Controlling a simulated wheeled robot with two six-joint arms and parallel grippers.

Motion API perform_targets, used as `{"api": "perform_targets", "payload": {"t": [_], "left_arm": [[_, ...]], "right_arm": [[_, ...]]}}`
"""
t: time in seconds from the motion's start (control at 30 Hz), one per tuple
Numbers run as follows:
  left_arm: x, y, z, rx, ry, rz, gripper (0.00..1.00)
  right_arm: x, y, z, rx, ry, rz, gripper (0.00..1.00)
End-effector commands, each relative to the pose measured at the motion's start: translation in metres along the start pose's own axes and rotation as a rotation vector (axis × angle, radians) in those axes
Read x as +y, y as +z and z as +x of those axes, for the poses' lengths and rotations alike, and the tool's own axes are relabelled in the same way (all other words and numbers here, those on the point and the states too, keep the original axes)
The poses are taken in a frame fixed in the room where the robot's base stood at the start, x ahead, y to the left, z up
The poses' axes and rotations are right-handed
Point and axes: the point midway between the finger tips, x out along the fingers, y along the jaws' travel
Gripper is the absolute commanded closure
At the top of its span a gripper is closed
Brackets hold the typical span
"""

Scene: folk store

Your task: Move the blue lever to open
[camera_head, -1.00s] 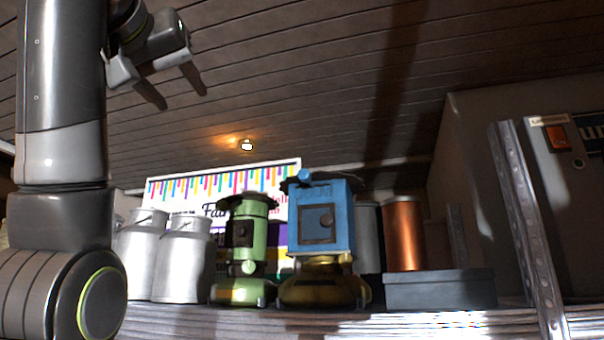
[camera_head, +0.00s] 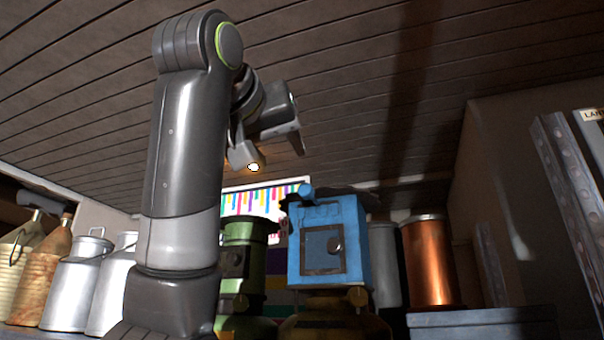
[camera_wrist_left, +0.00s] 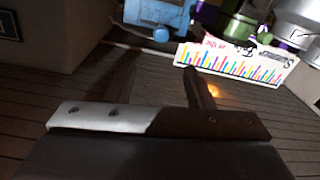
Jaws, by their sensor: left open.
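A blue box-shaped device (camera_head: 328,245) stands on a dark yellow base (camera_head: 335,325), with a small square door facing me. A blue rounded piece (camera_head: 306,191) sticks up at its top left; I cannot tell for sure if this is the lever. In the left wrist view, the blue device (camera_wrist_left: 150,12) shows upside down at the top edge, with a round blue knob (camera_wrist_left: 161,35). My left gripper (camera_head: 275,153) is open and empty, raised above and to the left of the blue device, apart from it. My right gripper is out of view.
A green device (camera_head: 247,262) stands just left of the blue one, partly behind my arm. Metal milk cans (camera_head: 66,285) stand further left. A copper cylinder (camera_head: 429,262) and dark box (camera_head: 480,318) are right. A colourful sign (camera_head: 262,200) is behind. Space above is clear.

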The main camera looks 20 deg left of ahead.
Motion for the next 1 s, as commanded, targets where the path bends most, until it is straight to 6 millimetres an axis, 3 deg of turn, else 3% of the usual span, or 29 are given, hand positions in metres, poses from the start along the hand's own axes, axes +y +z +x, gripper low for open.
{"api": "perform_targets", "payload": {"t": [0.03, 0.17, 0.5, 0.73, 1.0], "left_arm": [[0.001, -0.004, 0.014, -0.005, -0.001, 0.0, 0.52], [0.001, -0.004, 0.042, -0.007, -0.002, 0.0, 0.52], [0.001, -0.003, 0.1, -0.003, 0.0, 0.0, 0.52], [0.0, -0.001, 0.119, -0.002, 0.0, 0.0, 0.52], [0.0, 0.001, 0.122, -0.001, 0.0, 0.0, 0.52]], "right_arm": [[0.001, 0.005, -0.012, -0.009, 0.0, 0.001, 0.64], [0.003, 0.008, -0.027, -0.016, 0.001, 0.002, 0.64], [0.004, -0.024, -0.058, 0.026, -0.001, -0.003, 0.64], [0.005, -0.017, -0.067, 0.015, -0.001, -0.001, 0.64], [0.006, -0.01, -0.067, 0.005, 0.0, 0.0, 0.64]]}}
